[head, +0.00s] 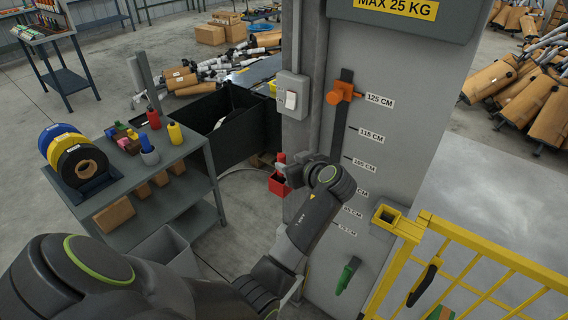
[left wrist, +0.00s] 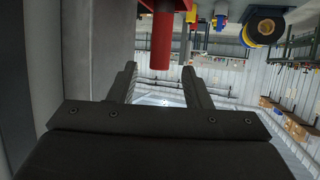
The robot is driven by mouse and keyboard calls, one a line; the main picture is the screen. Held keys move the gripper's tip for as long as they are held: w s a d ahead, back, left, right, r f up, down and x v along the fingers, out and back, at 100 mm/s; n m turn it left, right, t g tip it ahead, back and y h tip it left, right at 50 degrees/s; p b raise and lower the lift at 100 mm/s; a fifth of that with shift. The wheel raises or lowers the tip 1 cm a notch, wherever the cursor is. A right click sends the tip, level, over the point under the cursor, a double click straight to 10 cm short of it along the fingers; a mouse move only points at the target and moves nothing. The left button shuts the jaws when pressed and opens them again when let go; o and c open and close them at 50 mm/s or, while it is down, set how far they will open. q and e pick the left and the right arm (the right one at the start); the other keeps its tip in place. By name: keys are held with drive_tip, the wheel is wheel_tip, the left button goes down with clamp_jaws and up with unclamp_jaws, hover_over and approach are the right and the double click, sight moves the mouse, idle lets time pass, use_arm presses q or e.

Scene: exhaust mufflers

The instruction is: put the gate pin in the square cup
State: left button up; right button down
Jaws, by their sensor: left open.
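The gate pin, a red rod (head: 281,158), stands upright out of a red box-shaped holder (head: 278,184) on the grey post's left side. In the left wrist view, which looks upside down, the pin (left wrist: 162,38) hangs from the red holder (left wrist: 172,5) at the top. My left gripper (head: 287,171) is beside the pin and holder. Its two fingers (left wrist: 160,72) are open and empty, with the pin lined up between them; how deep it lies between them I cannot tell. The yellow square cup (head: 386,216) sits open-topped at the yellow gate's left end. My right gripper is out of view.
The grey post (head: 402,150) carries a height scale, an orange slider (head: 342,93) and a green handle (head: 347,275). A switch box (head: 291,97) is above my gripper. The yellow gate (head: 480,245) stands at right, a cart (head: 190,190) at left.

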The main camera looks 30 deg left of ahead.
use_arm(q)
drive_tip(key=b+v, duration=0.1)
drive_tip(key=v, duration=0.6)
drive_tip(key=shift+b, duration=0.3)
